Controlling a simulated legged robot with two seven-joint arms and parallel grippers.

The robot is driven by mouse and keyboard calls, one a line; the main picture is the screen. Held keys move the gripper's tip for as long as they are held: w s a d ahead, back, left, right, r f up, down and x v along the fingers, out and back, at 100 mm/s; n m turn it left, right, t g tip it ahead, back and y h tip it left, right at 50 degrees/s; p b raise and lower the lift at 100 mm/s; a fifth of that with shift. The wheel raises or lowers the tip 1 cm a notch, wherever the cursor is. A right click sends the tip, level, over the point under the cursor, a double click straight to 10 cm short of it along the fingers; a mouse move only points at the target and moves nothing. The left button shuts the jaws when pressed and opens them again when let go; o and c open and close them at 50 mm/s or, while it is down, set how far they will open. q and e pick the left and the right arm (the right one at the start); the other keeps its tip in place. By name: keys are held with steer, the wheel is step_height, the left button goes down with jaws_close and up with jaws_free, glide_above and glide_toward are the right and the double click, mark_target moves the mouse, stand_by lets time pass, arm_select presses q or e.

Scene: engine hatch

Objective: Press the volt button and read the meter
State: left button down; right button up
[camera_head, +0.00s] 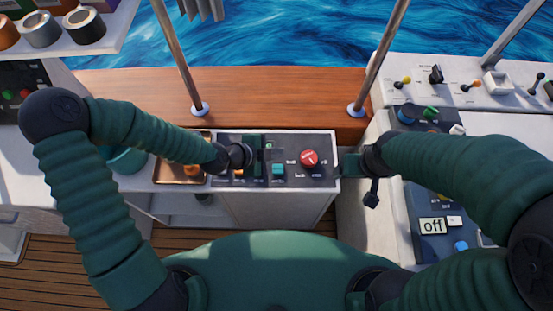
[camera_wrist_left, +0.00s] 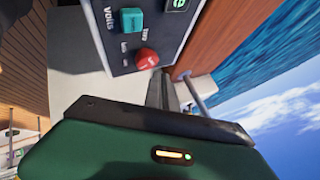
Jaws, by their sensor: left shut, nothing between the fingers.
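The control panel (camera_head: 325,172) is a dark plate on a white cabinet in the head view's middle. A teal button (camera_head: 278,169) sits on it; the left wrist view shows a teal button (camera_wrist_left: 132,20) beside the label VOLTS. A green-lit display (camera_wrist_left: 175,4) is cut off at that view's top edge, its reading not legible. My left gripper (camera_head: 255,155) is over the panel, left of the teal button. Its shut, empty fingers (camera_wrist_left: 163,90) show near a red button (camera_wrist_left: 147,58); contact is unclear. My right gripper (camera_head: 349,163) is just right of the panel, its jaws unclear.
A red round knob (camera_head: 309,157) is on the panel's right. A copper-coloured tray (camera_head: 169,176) lies to its left. A right-hand console (camera_head: 420,200) carries switches and a sign reading "off" (camera_head: 432,226). Metal posts (camera_head: 178,55) rise from the wooden ledge (camera_head: 270,95) behind.

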mark_target(275, 170)
arm_select(q)
steer(key=f+b, duration=0.1)
steer(key=f, duration=0.1)
steer(key=f+b, duration=0.1)
steer(key=b, duration=0.1)
steer(key=shift+s+a+f, duration=0.1)
steer(key=shift+a+f, duration=0.25)
steer(key=shift+a, duration=0.05)
steer(key=f+b, duration=0.3)
steer(key=d+f+b, duration=0.1)
steer(key=f, duration=0.1)
steer(key=shift+a+b, duration=0.1)
steer(key=shift+b, duration=0.2)
steer(key=shift+f, duration=0.1)
arm_select(e)
steer(key=s+x, duration=0.1)
steer(key=x, duration=0.6)
steer(key=shift+s+d+f, duration=0.25)
steer(key=shift+s+f, duration=0.15)
steer(key=shift+s, duration=0.05)
arm_select(q)
steer(key=shift+a, duration=0.25)
arm_select(e)
steer(key=shift+a+r, duration=0.1)
steer(key=shift+a, duration=0.1)
arm_select(q)
steer(key=shift+d, duration=0.15)
arm_select(e)
steer(key=shift+d, duration=0.15)
